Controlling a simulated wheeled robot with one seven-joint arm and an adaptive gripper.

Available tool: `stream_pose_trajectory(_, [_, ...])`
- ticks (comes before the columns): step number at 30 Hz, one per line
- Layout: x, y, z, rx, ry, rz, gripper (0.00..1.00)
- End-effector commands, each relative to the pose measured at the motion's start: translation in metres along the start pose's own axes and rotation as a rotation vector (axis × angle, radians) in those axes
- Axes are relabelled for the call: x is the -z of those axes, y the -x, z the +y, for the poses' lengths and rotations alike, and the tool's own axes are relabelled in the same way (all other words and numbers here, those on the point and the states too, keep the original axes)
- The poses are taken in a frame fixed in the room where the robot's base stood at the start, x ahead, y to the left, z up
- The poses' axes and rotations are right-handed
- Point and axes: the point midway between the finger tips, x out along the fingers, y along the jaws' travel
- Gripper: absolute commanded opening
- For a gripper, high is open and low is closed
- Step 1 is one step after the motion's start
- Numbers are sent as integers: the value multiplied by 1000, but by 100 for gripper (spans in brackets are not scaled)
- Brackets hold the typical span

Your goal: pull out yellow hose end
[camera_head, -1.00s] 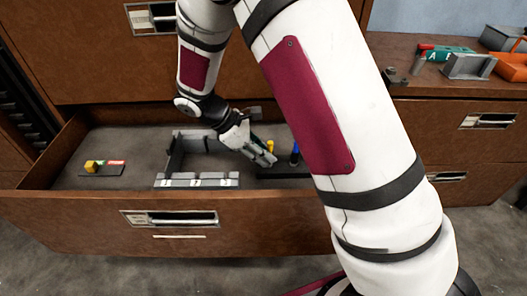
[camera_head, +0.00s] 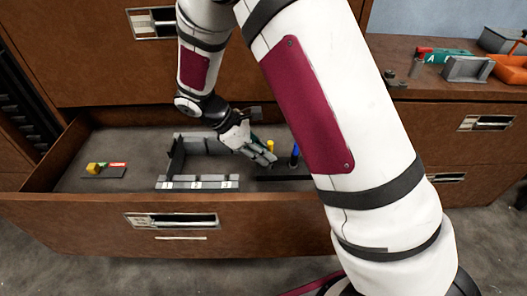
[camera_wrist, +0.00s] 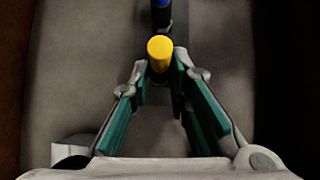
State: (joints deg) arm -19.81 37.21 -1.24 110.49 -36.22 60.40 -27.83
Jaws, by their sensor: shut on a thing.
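The yellow hose end (camera_head: 270,146) stands in the open drawer, and its rounded top shows in the wrist view (camera_wrist: 160,47). My gripper (camera_head: 265,157) reaches down into the drawer from the back and is shut on the yellow hose end, its green-padded fingers (camera_wrist: 160,68) on either side. The lower part of the yellow end is hidden between the fingers. A blue hose end (camera_head: 294,155) stands just to the right of it in the head view and beyond it in the wrist view (camera_wrist: 161,15).
The drawer (camera_head: 120,215) also holds a grey divider with numbered blocks (camera_head: 197,185) and a small dark plate with yellow, green and red pieces (camera_head: 104,170). My upper arm hides the drawer's right end. A counter (camera_head: 430,87) with grey and orange items stands at right.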

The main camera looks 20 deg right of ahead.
Motion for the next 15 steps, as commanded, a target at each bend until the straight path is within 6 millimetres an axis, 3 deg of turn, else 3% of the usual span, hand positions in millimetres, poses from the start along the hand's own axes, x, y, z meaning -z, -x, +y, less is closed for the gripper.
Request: stream_pose_trajectory(15, [-9, 11, 0, 0, 0, 0, 0])
